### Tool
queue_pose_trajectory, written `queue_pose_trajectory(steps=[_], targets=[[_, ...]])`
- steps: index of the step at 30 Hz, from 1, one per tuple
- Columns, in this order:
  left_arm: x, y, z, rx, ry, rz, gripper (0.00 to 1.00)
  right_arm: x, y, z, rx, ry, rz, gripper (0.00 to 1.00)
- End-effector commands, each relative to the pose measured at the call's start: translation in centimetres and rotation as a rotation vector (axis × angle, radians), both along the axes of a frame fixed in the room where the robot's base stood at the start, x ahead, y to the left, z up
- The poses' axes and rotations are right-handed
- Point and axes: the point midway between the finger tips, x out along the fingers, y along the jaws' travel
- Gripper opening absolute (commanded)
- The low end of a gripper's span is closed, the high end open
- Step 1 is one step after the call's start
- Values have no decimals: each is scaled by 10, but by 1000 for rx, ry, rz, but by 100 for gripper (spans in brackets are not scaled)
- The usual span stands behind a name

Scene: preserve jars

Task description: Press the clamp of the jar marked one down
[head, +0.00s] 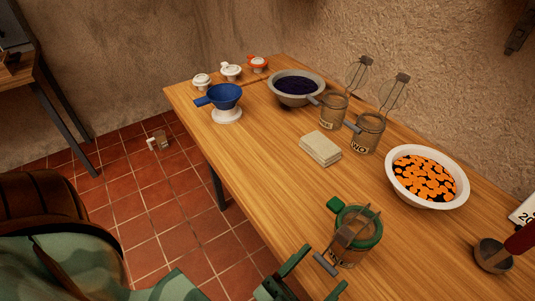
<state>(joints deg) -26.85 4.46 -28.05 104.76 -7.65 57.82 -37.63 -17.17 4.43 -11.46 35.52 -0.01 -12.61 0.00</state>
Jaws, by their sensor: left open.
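The nearest jar (346,255) stands at the table's near edge with a green ring and side tab (336,204) at its top. A grey-brown block with rods (350,233) crosses over the ring, and a grey clamp bar (325,264) sticks out low on its left. Its label is too hidden to read. Two more glass jars stand behind, the farther jar (333,110) and the nearer jar (368,134), whose label seems to read "two". Both have raised lids. My left gripper (305,279) is open, just left of and below the nearest jar, apart from its clamp bar.
A blue funnel (224,96) sits on a white stand. A dark-filled bowl (297,87), folded cloth (320,148), white bowl of orange slices (427,176) and ladle (493,255) lie around. Small white and orange-topped pots stand at the back. The table's left middle is clear.

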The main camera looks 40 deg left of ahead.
Motion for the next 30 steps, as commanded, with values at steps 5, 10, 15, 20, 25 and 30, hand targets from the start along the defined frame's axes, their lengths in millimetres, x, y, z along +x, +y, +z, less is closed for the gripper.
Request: queue_pose_trajectory(steps=[5, 10, 15, 20, 25, 30], targets=[[-42, 9, -27, 3, 8, -2, 67, -1, 0, -4, 0, 3, 0, 36], [-80, 17, -49, 2, 7, -2, 67, -3, 0, -8, 0, 6, 0, 36], [-105, 22, -63, 1, 4, -1, 67, -4, 0, -10, -1, 9, 0, 36], [-116, 25, -68, 0, 0, -1, 67, -4, -1, -11, -2, 10, 1, 36], [-117, 25, -68, 0, 0, 0, 67, -4, -3, -11, -3, 10, 1, 36], [-117, 25, -68, 0, 0, 0, 67, -4, -3, -11, -4, 10, 2, 36]])
